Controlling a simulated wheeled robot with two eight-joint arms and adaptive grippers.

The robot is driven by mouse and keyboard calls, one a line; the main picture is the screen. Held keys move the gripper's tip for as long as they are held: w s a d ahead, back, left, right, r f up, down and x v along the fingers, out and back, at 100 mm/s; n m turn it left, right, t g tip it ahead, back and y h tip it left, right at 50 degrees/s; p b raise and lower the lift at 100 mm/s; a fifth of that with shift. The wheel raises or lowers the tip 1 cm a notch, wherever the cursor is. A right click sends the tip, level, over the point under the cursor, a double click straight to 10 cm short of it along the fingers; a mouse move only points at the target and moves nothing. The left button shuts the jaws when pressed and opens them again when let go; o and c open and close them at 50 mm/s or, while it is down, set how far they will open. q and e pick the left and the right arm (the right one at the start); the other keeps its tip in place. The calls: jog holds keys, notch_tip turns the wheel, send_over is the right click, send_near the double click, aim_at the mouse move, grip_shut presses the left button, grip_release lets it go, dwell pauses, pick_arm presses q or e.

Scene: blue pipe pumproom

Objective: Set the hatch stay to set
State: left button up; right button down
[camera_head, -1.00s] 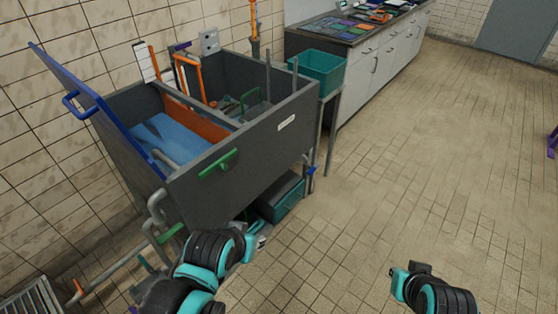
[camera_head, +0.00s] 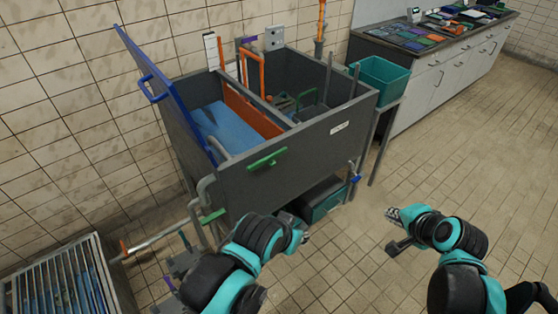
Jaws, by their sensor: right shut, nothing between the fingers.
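The hatch (camera_head: 165,100) is a dark panel with a blue edge and a blue handle (camera_head: 152,92), tilted open at the left side of a dark grey tank (camera_head: 300,155). A short grey bar (camera_head: 219,147) shows by the tank's near left corner. I cannot tell whether it is the hatch stay. A green handle (camera_head: 268,158) is on the tank's front wall. My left gripper (camera_head: 303,232) is low in front of the tank, mostly hidden behind its own arm. My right gripper (camera_head: 393,214) is shut and empty over the floor, right of the tank and apart from it.
Grey pipes with a green lever (camera_head: 212,216) stand at the tank's lower left. A teal bin (camera_head: 380,80) stands right of the tank, before a long counter (camera_head: 440,55). The floor at right is clear.

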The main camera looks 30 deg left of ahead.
aim_at(270, 161)
jog(key=w+a+f+m+g+y+p, duration=0.15)
jog(key=w+a+f+m+y, duration=0.3)
jog(key=a, duration=0.75)
jog(key=w+a+f+m+y+p, duration=0.1)
jog(key=w+a+f+m+p, duration=0.15)
jog(key=w+a+m, duration=0.75)
jog(key=s+a+f+y, duration=0.2)
jog(key=s+a+f, duration=0.2)
jog(key=a+f, duration=0.4)
jog(key=a, duration=0.2)
jog(key=shift+s+a+m+y+p, duration=0.2)
jog(key=shift+a+m+y+p, duration=0.1)
jog(key=shift+a+m+y, duration=0.05)
jog(key=b+x, duration=0.3)
jog(key=x, duration=0.6)
jog(key=shift+w+a+r+b, duration=0.1)
jog(key=shift+a+r+b, duration=0.15)
jog(key=shift+r, duration=0.65)
jog(key=shift+a+r+b, duration=0.15)
jog(key=shift+r+b, duration=0.05)
jog(key=shift+r, duration=0.75)
